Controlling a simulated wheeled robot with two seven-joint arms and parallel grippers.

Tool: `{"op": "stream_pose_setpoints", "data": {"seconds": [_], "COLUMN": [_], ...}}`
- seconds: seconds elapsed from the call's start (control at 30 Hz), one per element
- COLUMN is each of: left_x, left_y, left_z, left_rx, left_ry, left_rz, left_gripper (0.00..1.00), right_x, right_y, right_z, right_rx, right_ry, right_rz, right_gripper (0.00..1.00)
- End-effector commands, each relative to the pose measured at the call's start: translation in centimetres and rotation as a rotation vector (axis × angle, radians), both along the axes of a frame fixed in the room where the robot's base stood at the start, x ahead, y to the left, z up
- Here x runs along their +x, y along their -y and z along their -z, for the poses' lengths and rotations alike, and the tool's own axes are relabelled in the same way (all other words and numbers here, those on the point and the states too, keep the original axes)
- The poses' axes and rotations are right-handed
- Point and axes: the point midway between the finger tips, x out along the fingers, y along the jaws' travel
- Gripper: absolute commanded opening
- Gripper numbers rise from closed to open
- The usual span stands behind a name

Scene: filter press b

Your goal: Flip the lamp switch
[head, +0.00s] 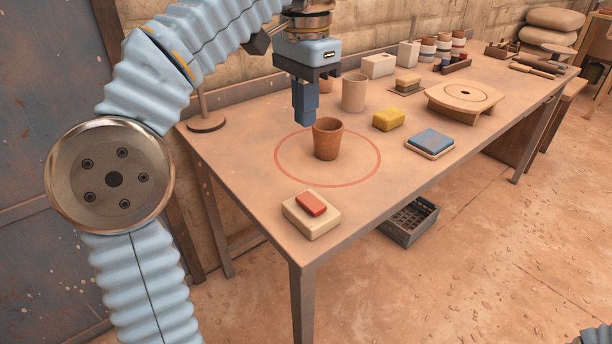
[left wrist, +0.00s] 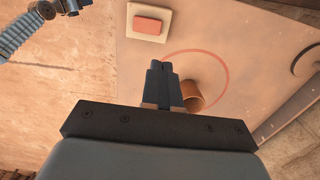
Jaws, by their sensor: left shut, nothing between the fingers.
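A red rocker switch (head: 312,203) sits on a cream base (head: 311,225) at the near left corner of the table. It also shows at the top of the left wrist view (left wrist: 147,25). My left gripper (head: 305,121) points down with its fingers shut and empty. It is above the table, close to the brown cup (head: 327,143), and apart from the switch. In the left wrist view the shut fingertips (left wrist: 161,68) show between the switch and the cup. A round base with a thin post (head: 206,123), perhaps the lamp's, stands at the back left; its top is hidden by my arm.
The brown cup stands inside a red circle on the table (head: 250,190). A yellow sponge (head: 389,120), a blue pad on a tile (head: 431,142), a beige cup (head: 353,93) and a round wooden stand (head: 463,98) lie farther right. The table between circle and switch is clear.

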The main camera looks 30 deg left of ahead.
Motion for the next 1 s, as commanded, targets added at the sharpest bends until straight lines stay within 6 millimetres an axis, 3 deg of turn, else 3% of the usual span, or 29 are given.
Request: {"op": "stream_pose_setpoints", "data": {"seconds": [0.27, 0.5, 0.7, 1.0], "left_x": [0.0, -0.1, -0.1, 0.0], "left_y": [-0.2, -0.1, -0.1, 0.0], "left_z": [2.4, 8.0, 11.5, 13.6], "left_rx": [0.0, 0.002, 0.002, 0.0], "left_ry": [-0.003, -0.002, -0.001, 0.0], "left_rz": [-0.004, -0.002, -0.001, 0.0], "left_gripper": [0.0, 0.0, 0.0, 0.0], "right_x": [0.0, 0.0, 0.0, 0.0], "right_y": [0.0, 0.1, 0.2, 0.2], "right_z": [1.0, 3.3, 4.2, 4.6], "right_rx": [-0.001, -0.003, -0.004, -0.005], "right_ry": [0.0, 0.001, 0.001, 0.002], "right_rz": [0.001, 0.005, 0.007, 0.009], "right_gripper": [0.43, 0.43, 0.43, 0.43]}}
